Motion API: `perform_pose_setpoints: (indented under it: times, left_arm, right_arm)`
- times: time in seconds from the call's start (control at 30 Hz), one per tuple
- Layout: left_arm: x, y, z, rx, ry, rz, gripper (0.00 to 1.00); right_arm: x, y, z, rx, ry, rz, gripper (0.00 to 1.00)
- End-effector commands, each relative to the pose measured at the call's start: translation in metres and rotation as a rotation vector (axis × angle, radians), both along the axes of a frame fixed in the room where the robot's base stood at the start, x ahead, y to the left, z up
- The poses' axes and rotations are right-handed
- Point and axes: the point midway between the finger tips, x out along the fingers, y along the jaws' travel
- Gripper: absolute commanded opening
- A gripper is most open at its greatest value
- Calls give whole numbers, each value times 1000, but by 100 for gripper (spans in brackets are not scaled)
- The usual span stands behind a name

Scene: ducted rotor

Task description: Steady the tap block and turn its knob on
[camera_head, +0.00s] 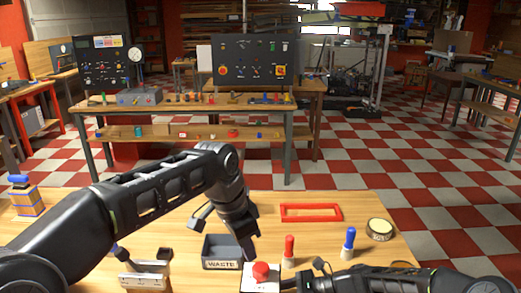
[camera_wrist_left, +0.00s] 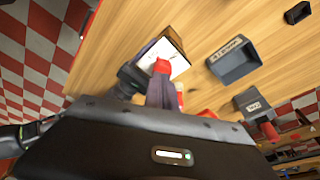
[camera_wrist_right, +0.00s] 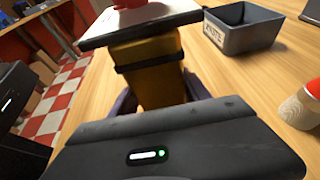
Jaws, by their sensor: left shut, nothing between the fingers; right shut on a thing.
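The tap block shows a white top plate (camera_head: 250,281) with a red knob (camera_head: 262,270) at the front middle of the bench in the head view. In the right wrist view its body (camera_wrist_right: 150,75) is yellow with a dark band, under the white plate. My right gripper (camera_wrist_right: 160,95) is shut on this body, one finger at each side. My left gripper (camera_head: 251,257) is shut and empty, pointing down just behind the knob. In the left wrist view its closed fingers (camera_wrist_left: 160,92) overlap the lower edge of the red knob (camera_wrist_left: 162,66). I cannot tell whether they touch.
A dark bin marked WASTE (camera_head: 221,252) stands close left of the block. A red-topped bottle (camera_head: 289,250), a blue-topped bottle (camera_head: 348,243) and a tape roll (camera_head: 380,229) stand to the right. A red frame (camera_head: 310,213) lies behind. Bare wood shows at the back right.

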Motion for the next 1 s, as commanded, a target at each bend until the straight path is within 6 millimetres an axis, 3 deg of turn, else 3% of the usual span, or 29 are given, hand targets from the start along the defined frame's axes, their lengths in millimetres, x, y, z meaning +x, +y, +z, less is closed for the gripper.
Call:
perform_pose_setpoints:
  times: [0.47, 1.0]
  left_arm:
    - [-6, -4, -2, 1, 0, 1, 0]
    - [-6, -3, -58, 2, 1, 2, 0]
  right_arm:
    - [0, 0, 1, 1, 0, 0, 20]
    - [0, 0, 1, 1, 0, 0, 20]
